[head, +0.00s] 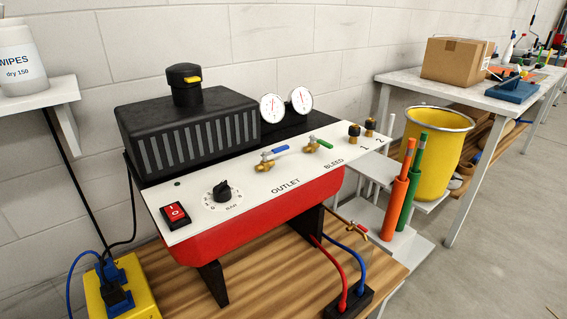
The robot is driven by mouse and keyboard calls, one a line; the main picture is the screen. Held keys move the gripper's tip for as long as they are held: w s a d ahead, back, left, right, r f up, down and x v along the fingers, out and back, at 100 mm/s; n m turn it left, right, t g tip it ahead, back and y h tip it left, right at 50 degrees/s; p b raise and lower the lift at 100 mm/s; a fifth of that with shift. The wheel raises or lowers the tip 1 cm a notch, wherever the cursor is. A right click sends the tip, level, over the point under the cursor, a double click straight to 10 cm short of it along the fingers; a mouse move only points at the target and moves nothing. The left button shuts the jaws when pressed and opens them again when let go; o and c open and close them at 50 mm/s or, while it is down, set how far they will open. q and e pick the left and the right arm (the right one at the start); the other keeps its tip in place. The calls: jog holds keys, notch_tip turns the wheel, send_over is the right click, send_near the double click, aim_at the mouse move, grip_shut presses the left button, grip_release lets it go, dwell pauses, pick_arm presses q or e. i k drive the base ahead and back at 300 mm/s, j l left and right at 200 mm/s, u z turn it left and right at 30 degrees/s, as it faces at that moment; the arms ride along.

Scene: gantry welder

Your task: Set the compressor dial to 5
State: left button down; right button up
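The compressor (240,229) has a red body, a black ribbed housing and a white sloping front panel, and stands on a wooden table. The dial (222,190) is a black knob on a white numbered disc at the left part of the panel, marked BAR below. The numbers and the knob's pointer are too small to read surely. A red rocker switch (174,214) sits to the left of the dial. Neither of my grippers shows in the head view.
Blue-handled outlet valve (270,157) and green-handled bleed valve (318,144) stand on the panel, with two round gauges (272,107) behind. A yellow power box (122,292) is at lower left. Orange and green tubes (398,200) and a yellow bucket (434,155) stand right.

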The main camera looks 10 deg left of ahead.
aim_at(221, 193)
jog(key=i+l+u, duration=0.1)
jog(key=u, duration=0.75)
